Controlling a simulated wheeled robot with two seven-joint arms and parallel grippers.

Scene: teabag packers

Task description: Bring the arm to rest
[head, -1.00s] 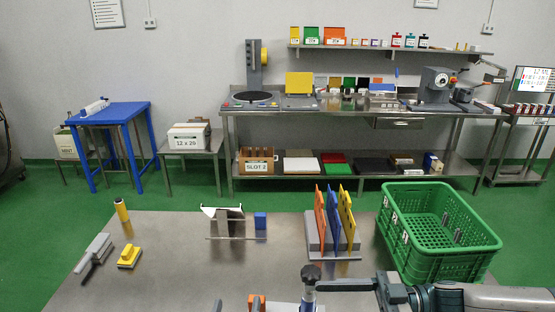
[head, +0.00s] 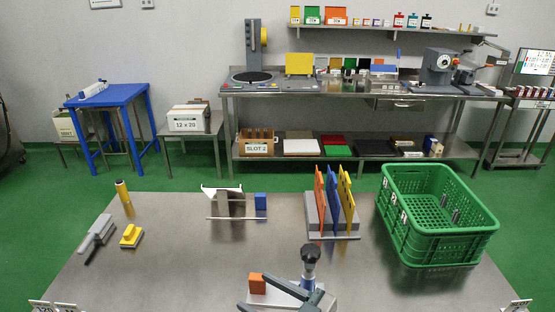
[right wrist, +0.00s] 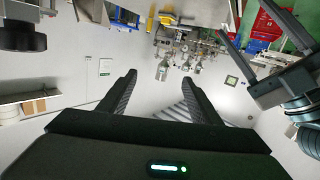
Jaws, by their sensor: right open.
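My right gripper (head: 253,291) is at the bottom edge of the head view, with its dark fingers apart, in front of a light plate with an orange block (head: 257,284). A blue post with a black knob (head: 310,255) stands just behind it. In the right wrist view the two dark fingers of the right gripper (right wrist: 161,85) are spread with nothing between them. The rest of the right arm is largely cut off by the frame. My left gripper is not identifiable in the head view.
The table's left-centre is clear.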

